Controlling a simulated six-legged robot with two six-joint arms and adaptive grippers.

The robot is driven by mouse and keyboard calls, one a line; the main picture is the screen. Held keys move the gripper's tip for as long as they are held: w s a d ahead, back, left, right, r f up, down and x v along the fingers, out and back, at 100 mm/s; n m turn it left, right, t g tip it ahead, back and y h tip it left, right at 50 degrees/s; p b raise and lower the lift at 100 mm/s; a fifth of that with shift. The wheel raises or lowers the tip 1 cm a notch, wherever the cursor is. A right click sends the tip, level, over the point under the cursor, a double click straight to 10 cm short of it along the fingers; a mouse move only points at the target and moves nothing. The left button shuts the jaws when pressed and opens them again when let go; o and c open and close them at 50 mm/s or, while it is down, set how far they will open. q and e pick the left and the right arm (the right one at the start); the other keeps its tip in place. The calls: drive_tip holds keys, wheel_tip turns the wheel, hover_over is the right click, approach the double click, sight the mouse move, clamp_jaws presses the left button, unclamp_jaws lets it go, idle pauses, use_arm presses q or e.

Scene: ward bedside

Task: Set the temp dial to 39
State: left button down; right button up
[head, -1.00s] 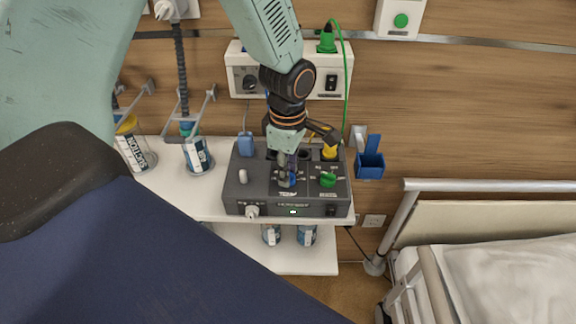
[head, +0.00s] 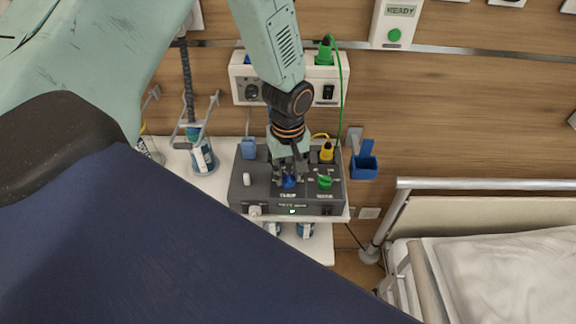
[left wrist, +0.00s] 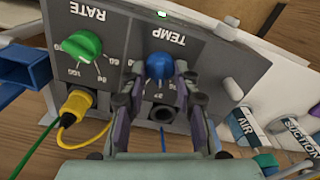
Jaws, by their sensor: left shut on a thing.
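The grey device box (head: 242,195) stands on the white bedside shelf. Its blue temp dial (head: 289,181) is on the sloped top face and also shows in the left wrist view (left wrist: 160,65) under the word TEMP. My left gripper (head: 289,177) comes down from above, its fingers shut around the dial's sides. In the left wrist view my gripper fingers (left wrist: 167,74) flank the blue knob and hide part of its scale. I cannot read the dial's setting. My right gripper is not in view.
A green rate dial (head: 324,182) sits close to the right of the temp dial. A yellow plug (head: 327,152) is behind it. A blue holder (head: 364,164) is on the wall, and a bed (head: 500,265) stands at the right.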

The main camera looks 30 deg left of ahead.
sight(289, 176)
use_arm(q)
drive_tip(key=m+p, duration=0.1)
drive_tip(key=m, duration=0.2)
drive_tip(key=shift+w+r+m, duration=0.1)
drive_tip(key=shift+r+m, duration=0.05)
drive_tip(key=shift+m, duration=0.25)
drive_tip(key=m+p, duration=0.1)
drive_tip(key=m, duration=0.1)
drive_tip(key=shift+m, duration=0.3)
drive_tip(key=m+p, duration=0.1)
drive_tip(key=m, duration=0.5)
drive_tip(key=shift+w, duration=0.1)
drive_tip(key=c, duration=1.4)
unclamp_jaws()
drive_tip(key=o, duration=0.4)
wheel_tip(289, 176, up, 12)
